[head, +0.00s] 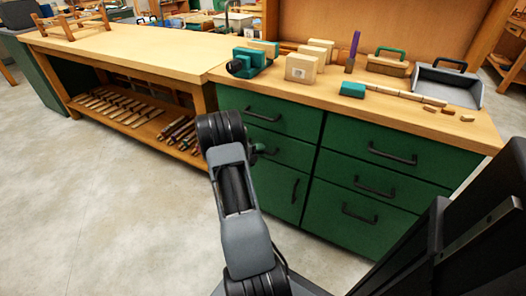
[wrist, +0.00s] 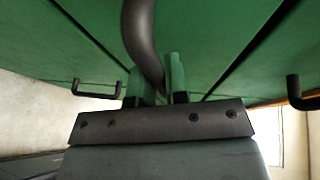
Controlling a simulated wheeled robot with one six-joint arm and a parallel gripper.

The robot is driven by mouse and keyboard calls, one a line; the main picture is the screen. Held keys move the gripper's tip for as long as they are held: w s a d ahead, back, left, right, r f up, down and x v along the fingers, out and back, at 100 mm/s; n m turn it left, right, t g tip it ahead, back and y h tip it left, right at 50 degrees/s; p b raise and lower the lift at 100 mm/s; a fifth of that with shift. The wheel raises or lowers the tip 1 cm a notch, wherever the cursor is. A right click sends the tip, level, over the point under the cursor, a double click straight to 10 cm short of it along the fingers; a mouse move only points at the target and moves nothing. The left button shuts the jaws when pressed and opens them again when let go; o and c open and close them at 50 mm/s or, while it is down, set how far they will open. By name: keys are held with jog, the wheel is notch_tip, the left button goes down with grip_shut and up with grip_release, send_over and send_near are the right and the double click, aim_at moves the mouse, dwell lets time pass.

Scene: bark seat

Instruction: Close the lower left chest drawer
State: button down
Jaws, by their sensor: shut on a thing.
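The green chest stands at the right in the head view. Its left column has a top drawer (head: 268,112) with a dark bar handle, a lower left drawer (head: 290,152) under it, and a front with an upright handle (head: 295,190) at the bottom. My gripper (head: 258,150) is at the lower left drawer's front, partly hidden by my arm. In the wrist view my gripper (wrist: 156,82) has its green fingers on either side of a dark curved handle (wrist: 140,35), shut on it. The lower left drawer looks flush or nearly so; any small gap is hidden.
The chest's wooden top (head: 410,112) holds blocks, a vise (head: 247,62), a handled brush (head: 388,63) and a dustpan (head: 447,84). Three drawers fill the right column. A wooden workbench (head: 130,50) with a loaded lower shelf stands at the left. The floor (head: 110,200) in front is clear.

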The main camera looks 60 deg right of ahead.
jog(key=shift+d+r, duration=0.1)
jog(key=shift+d, duration=0.05)
jog(key=c, duration=1.4)
grip_release()
jog(key=shift+d, duration=0.15)
jog(key=shift+o, duration=1.3)
jog(key=shift+w+a, duration=0.1)
jog(key=shift+a, duration=0.1)
jog(key=p+v, duration=0.3)
jog(key=v, duration=1)
jog(key=shift+a+p, duration=0.3)
